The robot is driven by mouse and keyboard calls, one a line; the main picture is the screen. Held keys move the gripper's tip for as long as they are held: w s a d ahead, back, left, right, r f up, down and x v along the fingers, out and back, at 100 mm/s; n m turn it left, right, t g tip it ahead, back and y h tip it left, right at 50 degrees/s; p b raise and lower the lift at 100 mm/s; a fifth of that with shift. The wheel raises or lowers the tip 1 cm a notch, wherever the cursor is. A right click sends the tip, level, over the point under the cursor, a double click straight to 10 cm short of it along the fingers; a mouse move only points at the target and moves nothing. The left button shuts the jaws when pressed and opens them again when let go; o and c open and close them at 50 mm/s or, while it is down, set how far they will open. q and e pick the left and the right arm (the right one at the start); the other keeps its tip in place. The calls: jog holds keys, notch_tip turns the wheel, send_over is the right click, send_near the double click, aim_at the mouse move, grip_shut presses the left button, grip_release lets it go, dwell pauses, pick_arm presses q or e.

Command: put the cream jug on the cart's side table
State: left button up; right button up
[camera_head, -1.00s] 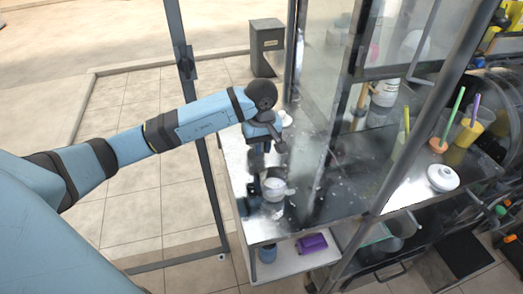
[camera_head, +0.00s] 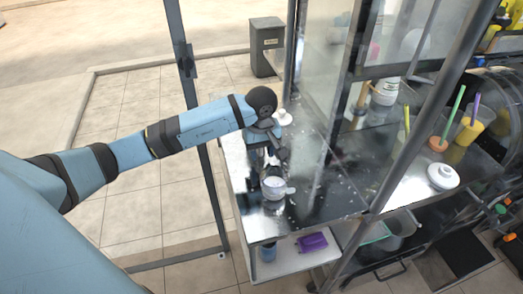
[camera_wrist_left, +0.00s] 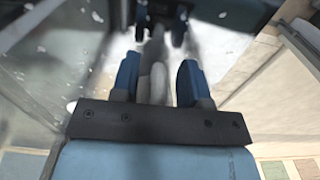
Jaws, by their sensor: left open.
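A small white jug, which looks like the cream jug (camera_head: 274,193), stands upright on the cart's metal side table (camera_head: 256,229). Its handle or spout points right in the head view. My left gripper (camera_head: 263,180) is open, low over the table right beside the jug, and its wrist partly hides the fingers. In the left wrist view, my two blue fingers (camera_wrist_left: 158,80) stand apart with pale shapes between them. I cannot tell whether these are part of the jug. Whether the fingers touch the jug is unclear. My right gripper is not in view.
A white object (camera_head: 284,118) stands at the table's far end. A glass-panelled frame with a grey post (camera_head: 420,120) rises to the right. A purple box (camera_head: 312,242) and a blue cup (camera_head: 268,252) are on the shelf below. A white lidded pot (camera_head: 443,177) sits farther right.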

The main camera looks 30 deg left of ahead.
pick_arm(q)
notch_tip(320, 180, up, 12)
jog(key=b, duration=0.1)
jog(key=shift+r+b, duration=0.15)
jog(key=shift+b, duration=0.2)
dwell(0.4)
